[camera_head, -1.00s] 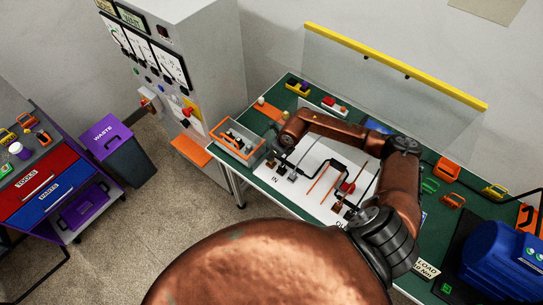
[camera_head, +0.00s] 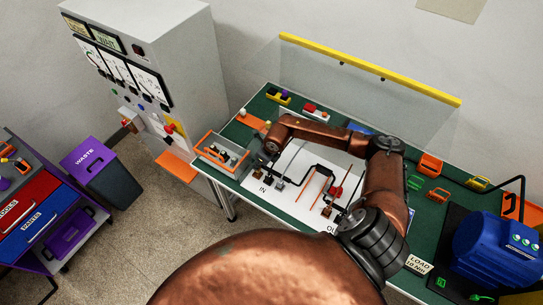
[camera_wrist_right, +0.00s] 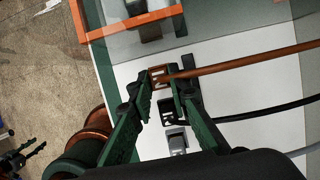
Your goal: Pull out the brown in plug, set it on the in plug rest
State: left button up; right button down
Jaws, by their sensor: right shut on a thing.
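The brown plug (camera_wrist_right: 160,76) is between the green fingertips of my right gripper (camera_wrist_right: 158,92) in the right wrist view, and the gripper is shut on it. A brown cable (camera_wrist_right: 245,60) runs from it to the right. I cannot tell whether the plug is still in its socket. A black plug (camera_wrist_right: 188,98) and a grey plug (camera_wrist_right: 177,140) sit close beside it on the white board. In the head view my right gripper (camera_head: 267,152) is by the IN end of the white board (camera_head: 290,196). A small dark claw, apparently my left gripper (camera_wrist_right: 24,154), shows over the floor in the right wrist view.
An orange-rimmed tray (camera_head: 210,163) stands at the left end of the green table, close to my right gripper. Cables cross the white board. A clear screen with a yellow top bar (camera_head: 370,70) runs along the back. A blue motor (camera_head: 495,248) stands at the right.

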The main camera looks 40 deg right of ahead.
jog(key=shift+w+d, duration=0.1)
jog(key=shift+d, duration=0.15)
jog(key=shift+w+d+b, duration=0.25)
jog(key=shift+d+b, duration=0.1)
jog(key=shift+d, duration=0.15)
jog(key=shift+w+d+b, duration=0.2)
jog(key=shift+d+b, duration=0.1)
jog(key=shift+d, duration=0.2)
jog(key=shift+d, duration=0.25)
jog(key=shift+w+d+b, duration=0.25)
jog(key=shift+d+b, duration=0.15)
jog(key=shift+d, duration=0.05)
jog(key=shift+w+d+b, duration=0.3)
jog(key=shift+d+b, duration=0.05)
jog(key=shift+d, duration=0.25)
jog(key=shift+w+d+b, duration=0.15)
jog(key=shift+d+b, duration=0.15)
jog(key=shift+d, duration=0.2)
jog(key=shift+w+d, duration=0.1)
jog(key=shift+d, duration=0.1)
jog(key=shift+w+d+b, duration=0.15)
jog(key=shift+d+b, duration=0.15)
jog(key=shift+d, duration=0.05)
